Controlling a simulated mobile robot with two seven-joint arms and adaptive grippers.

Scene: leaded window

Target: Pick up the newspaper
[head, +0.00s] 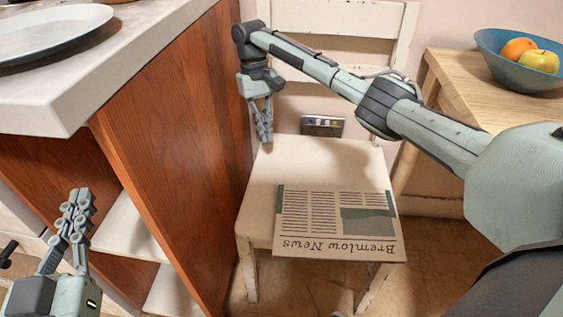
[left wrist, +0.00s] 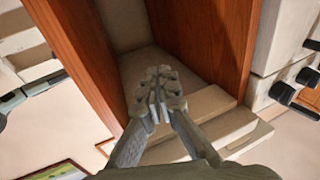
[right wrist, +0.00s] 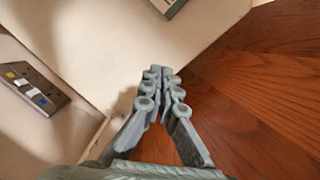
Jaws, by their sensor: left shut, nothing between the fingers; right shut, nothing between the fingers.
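In the right wrist view a corner of the newspaper (right wrist: 172,6) shows at the top. My right gripper (head: 265,138) is shut and empty, above the back left of the seat, beyond the newspaper and apart from it. It also shows in the right wrist view (right wrist: 158,75). My left gripper (head: 78,197) is shut and empty at the lower left, in front of the open shelves; it also shows in the left wrist view (left wrist: 158,75).
A wooden cabinet side (head: 185,150) stands close left of the chair, under a pale countertop (head: 60,100) with a plate (head: 50,32). A wooden table (head: 470,95) with a blue fruit bowl (head: 525,75) is at right. A wall socket panel (head: 322,126) is behind the seat.

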